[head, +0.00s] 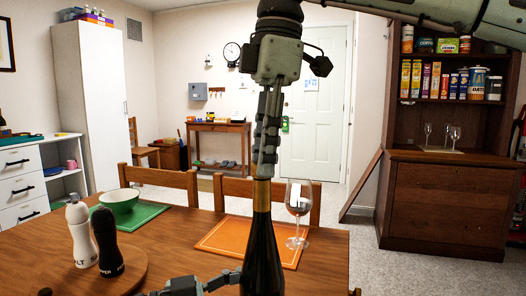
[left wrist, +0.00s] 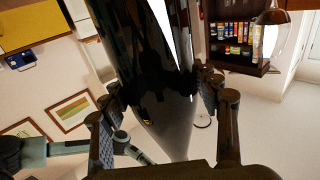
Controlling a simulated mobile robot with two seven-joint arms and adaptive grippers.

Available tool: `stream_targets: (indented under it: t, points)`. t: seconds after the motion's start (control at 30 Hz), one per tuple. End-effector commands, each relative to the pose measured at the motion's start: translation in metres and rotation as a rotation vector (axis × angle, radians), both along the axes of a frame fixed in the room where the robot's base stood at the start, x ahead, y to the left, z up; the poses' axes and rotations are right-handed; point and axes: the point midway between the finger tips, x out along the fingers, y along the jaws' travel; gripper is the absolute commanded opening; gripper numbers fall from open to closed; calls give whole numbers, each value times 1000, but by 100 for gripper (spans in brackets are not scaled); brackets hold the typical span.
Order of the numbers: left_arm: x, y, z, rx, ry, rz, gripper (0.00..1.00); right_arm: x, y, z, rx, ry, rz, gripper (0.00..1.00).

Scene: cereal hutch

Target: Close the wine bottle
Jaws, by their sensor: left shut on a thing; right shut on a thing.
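The dark wine bottle (head: 262,255) with a gold neck stands upright at the front of the table. My left gripper (head: 212,284) is low at the bottle's body. In the left wrist view the dark glass of the bottle (left wrist: 155,60) fills the space between the fingers of my left gripper (left wrist: 160,105), which is shut on it. My right gripper (head: 264,172) points straight down, with its fingertips at the top of the bottle's neck. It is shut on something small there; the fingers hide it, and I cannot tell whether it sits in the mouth.
A wine glass (head: 298,208) stands close to the right of the bottle on an orange placemat (head: 225,238). White and black shakers (head: 80,232) stand on a round wooden board (head: 135,262) at left. A green bowl (head: 119,200) sits behind them. Chairs line the far edge.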

Motion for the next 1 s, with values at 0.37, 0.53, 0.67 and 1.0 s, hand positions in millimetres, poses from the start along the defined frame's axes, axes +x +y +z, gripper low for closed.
stream_targets:
  t: [0.37, 0.53, 0.67, 1.0]
  points:
    - [0, 0, 0, 2, -2, 1, 0, -1, 0, 0, 1, 0, -388, 29]
    - [0, 0, 0, 2, -2, 1, 0, -1, 0, 0, 0, 1, -387, 48]
    - [0, 0, 0, 2, -2, 1, 0, -1, 0, 0, -1, 1, -386, 48]
    - [0, 0, 0, 1, -2, 1, 0, -1, 1, 25, 0, -1, -387, 48]
